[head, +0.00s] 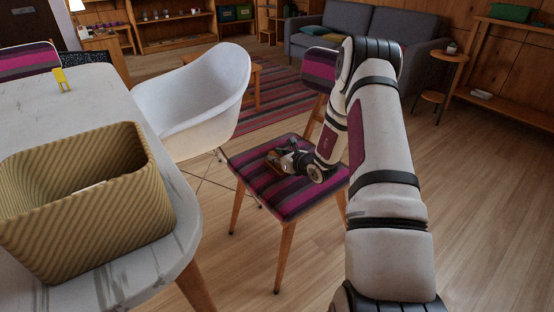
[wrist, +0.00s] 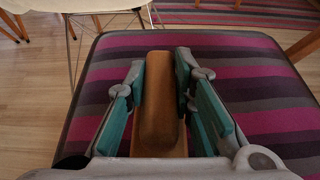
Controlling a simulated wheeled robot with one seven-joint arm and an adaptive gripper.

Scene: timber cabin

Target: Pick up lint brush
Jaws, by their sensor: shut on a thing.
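The lint brush (wrist: 159,105) is a brown, elongated thing that looks wooden. In the wrist view it lies lengthwise between the teal pads of my gripper (wrist: 160,75). The gripper is shut on it, with one finger on each side. Behind and under them is the striped purple, pink and grey seat of a chair (wrist: 245,75). In the head view my gripper (head: 278,160) is low over the same chair seat (head: 300,195), and only a small brown part of the brush shows there. I cannot tell whether the brush still touches the seat.
A white shell chair (head: 195,100) stands left of the striped chair. A pale table (head: 120,285) with a woven basket (head: 95,215) and a small yellow thing (head: 62,79) is at the left. A sofa (head: 365,30) and a round side table (head: 440,58) stand behind. Floor at the right is clear.

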